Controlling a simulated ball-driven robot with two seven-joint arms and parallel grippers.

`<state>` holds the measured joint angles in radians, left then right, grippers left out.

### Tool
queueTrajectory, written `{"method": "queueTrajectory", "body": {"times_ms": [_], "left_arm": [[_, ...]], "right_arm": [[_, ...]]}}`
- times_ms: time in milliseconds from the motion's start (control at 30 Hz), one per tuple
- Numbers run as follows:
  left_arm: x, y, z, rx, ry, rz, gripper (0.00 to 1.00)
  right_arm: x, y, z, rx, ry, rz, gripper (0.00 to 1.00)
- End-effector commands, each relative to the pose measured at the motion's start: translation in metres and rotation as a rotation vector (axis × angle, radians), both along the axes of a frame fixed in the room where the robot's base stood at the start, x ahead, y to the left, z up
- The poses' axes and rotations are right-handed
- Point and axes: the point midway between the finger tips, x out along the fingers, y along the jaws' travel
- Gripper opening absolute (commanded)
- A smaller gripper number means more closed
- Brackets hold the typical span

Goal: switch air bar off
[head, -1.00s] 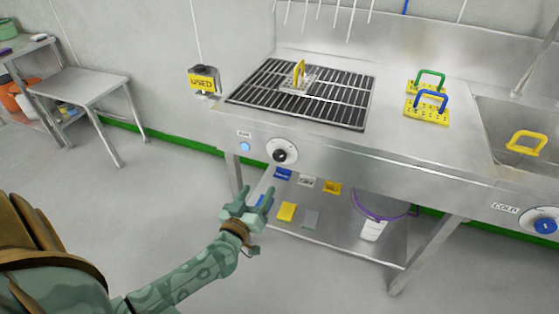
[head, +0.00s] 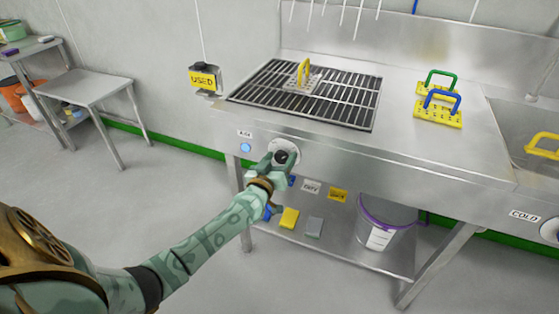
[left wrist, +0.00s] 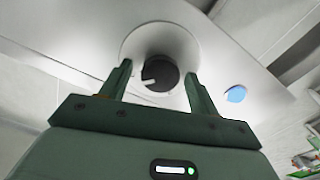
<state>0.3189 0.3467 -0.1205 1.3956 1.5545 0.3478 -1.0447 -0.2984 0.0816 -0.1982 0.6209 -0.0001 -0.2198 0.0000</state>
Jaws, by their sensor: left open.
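The black control knob (head: 284,156) sits on a round white plate on the bench's front panel, under the slatted grate. It also shows in the left wrist view (left wrist: 160,75), with a pale mark pointing to the lower left there. My left gripper (head: 277,160) is at the knob. In the left wrist view the two fingers (left wrist: 157,88) are open, one on each side of the knob with gaps between. A blue round light (head: 246,147) is left of the knob, under a small label I cannot read surely. My right gripper is not in view.
The slatted grate (head: 270,95) carries a yellow-handled plate (head: 303,73). A yellow "USED" sign (head: 203,80) hangs at the bench's left corner. The lower shelf (head: 345,249) holds sponges and a purple-rimmed bucket (head: 383,225).

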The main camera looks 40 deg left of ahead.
Motion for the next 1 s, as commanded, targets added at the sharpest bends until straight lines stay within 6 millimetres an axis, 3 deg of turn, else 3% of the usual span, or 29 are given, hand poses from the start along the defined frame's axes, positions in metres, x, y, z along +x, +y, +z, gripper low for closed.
{"method": "queueTrajectory", "body": {"times_ms": [67,200,233,633,1000], "left_arm": [[-0.0002,0.0,0.0002,0.0,0.0,0.0,0.61],[-0.0004,0.0,0.0,0.0,0.0,0.0,0.22],[-0.0004,0.0,0.0,0.0,0.0,0.0,0.16],[-0.0007,0.0001,0.0002,-0.052,-0.012,0.001,0.17],[-0.0009,0.0005,0.0005,-0.316,-0.076,0.0,0.17]], "right_arm": [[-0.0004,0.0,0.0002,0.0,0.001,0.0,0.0],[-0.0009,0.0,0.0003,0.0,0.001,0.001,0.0],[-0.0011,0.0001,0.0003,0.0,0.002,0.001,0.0],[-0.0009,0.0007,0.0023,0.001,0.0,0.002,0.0],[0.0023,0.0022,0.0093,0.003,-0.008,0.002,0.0]]}}
